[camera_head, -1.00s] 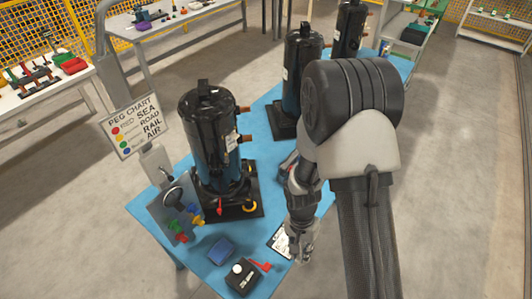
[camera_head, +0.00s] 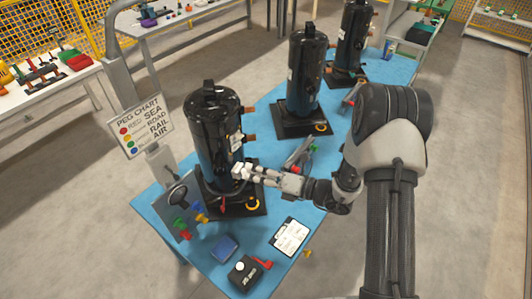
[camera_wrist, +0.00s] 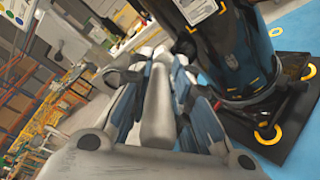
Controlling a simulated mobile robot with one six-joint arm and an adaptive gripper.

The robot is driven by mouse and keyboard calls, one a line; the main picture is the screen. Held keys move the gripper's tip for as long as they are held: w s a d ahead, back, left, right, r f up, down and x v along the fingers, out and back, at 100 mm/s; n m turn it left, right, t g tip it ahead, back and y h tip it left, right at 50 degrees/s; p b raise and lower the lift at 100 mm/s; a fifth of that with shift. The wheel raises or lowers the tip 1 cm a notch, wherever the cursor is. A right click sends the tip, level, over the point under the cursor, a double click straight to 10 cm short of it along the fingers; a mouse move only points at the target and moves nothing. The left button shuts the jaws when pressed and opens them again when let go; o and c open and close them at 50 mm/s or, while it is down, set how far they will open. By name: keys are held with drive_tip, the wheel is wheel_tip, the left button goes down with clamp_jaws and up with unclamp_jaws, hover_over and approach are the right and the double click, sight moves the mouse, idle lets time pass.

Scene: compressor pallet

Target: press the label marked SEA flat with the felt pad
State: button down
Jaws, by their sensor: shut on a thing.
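My gripper (camera_head: 246,174) is beside the lower right side of the nearest black compressor (camera_head: 212,130). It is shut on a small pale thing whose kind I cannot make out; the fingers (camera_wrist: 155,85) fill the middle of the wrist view. A white label (camera_head: 237,141) shows on the compressor's side above the gripper; its print is too small to read. A blue block (camera_head: 224,248), possibly the felt pad, lies on the blue table top. A clipboard (camera_head: 290,236) with a white printed sheet lies to its right. I cannot tell which label reads SEA.
The peg chart (camera_head: 141,127) stands behind, left of the compressor. A panel with coloured pegs (camera_head: 183,223) is at the table's left. A black box (camera_head: 244,273) with a white knob and red part lies at the front. Two more compressors (camera_head: 306,75) stand farther back.

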drive_tip(key=w+r+m+t+h, duration=0.1)
drive_tip(key=w+r+m+t, duration=0.1)
drive_tip(key=w, duration=0.5)
drive_tip(key=shift+r+m+t, duration=0.3)
drive_tip(key=shift+r+t, duration=0.25)
drive_tip(key=shift+t, duration=0.45)
drive_tip(key=shift+w+a, duration=0.3)
drive_tip(key=shift+a, duration=0.05)
idle(0.4)
drive_tip(key=shift+s+d, duration=0.1)
drive_tip(key=shift+d, duration=0.05)
drive_tip(key=v, duration=0.3)
drive_tip(key=shift+f, duration=0.1)
idle(0.4)
drive_tip(key=shift+w+a+f+b, duration=0.65)
drive_tip(key=shift+w+a, duration=0.2)
drive_tip(key=shift+a, duration=0.1)
